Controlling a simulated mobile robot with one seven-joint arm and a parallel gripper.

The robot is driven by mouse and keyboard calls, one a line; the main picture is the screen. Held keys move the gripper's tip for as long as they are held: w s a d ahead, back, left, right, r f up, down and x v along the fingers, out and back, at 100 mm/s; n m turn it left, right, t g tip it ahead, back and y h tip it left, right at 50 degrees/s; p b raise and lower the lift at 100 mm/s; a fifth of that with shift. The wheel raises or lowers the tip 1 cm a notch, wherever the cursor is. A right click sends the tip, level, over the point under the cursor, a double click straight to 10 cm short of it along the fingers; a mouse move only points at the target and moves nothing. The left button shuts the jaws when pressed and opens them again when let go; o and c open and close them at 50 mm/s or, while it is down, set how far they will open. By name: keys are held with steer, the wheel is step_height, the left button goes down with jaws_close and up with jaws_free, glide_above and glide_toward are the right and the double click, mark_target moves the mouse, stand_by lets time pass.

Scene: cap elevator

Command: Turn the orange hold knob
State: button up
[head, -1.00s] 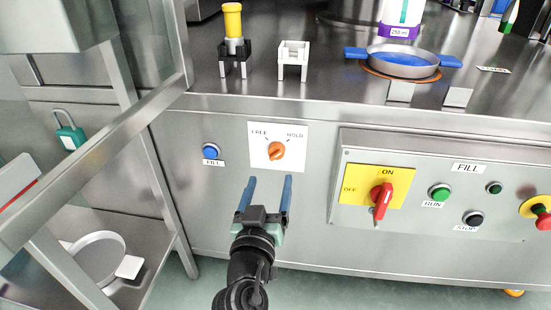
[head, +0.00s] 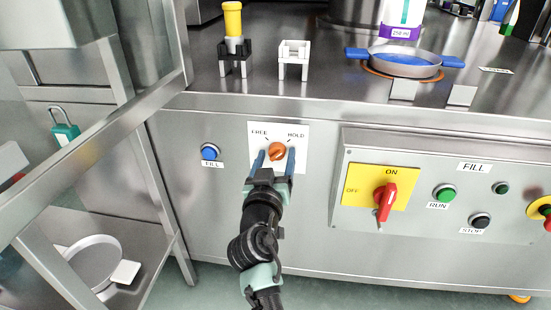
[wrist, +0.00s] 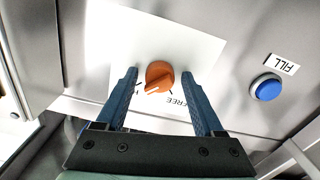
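The orange hold knob (head: 277,151) sits on a white plate (head: 300,132) marked FREE on the left and HOLD on the right, on the steel front panel. In the wrist view the orange knob (wrist: 159,75) lies between and just beyond the two blue fingers, with a white pointer mark on it. My gripper (head: 275,160) is open, its fingertips just below and on either side of the knob in the head view. The wrist view shows my gripper (wrist: 160,78) with a gap between each finger and the knob. Whether the fingertips reach the plate I cannot tell.
A blue FILL button (head: 210,152) is left of the plate. To the right, a control box holds a red ON/OFF switch (head: 385,199) and a green RUN button (head: 445,193). The steel counter edge (head: 350,118) runs above. A slanted metal frame (head: 90,155) stands at left.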

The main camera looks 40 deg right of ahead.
jaws_close()
steer(key=shift+n, duration=0.3)
steer(key=n+p, duration=0.1)
steer(key=n, duration=0.2)
steer(key=shift+n+p, duration=0.3)
steer(key=shift+p, duration=0.1)
steer(key=n+p, duration=0.2)
steer(key=n, duration=0.2)
steer(key=shift+n, duration=0.3)
steer(key=n+p, duration=0.2)
steer(key=n, duration=0.2)
steer(key=shift+r+n, duration=0.1)
steer(key=shift+n, duration=0.2)
steer(key=shift+n+p, duration=0.8)
steer(key=shift+n, duration=1.4)
steer(key=shift+s, duration=0.1)
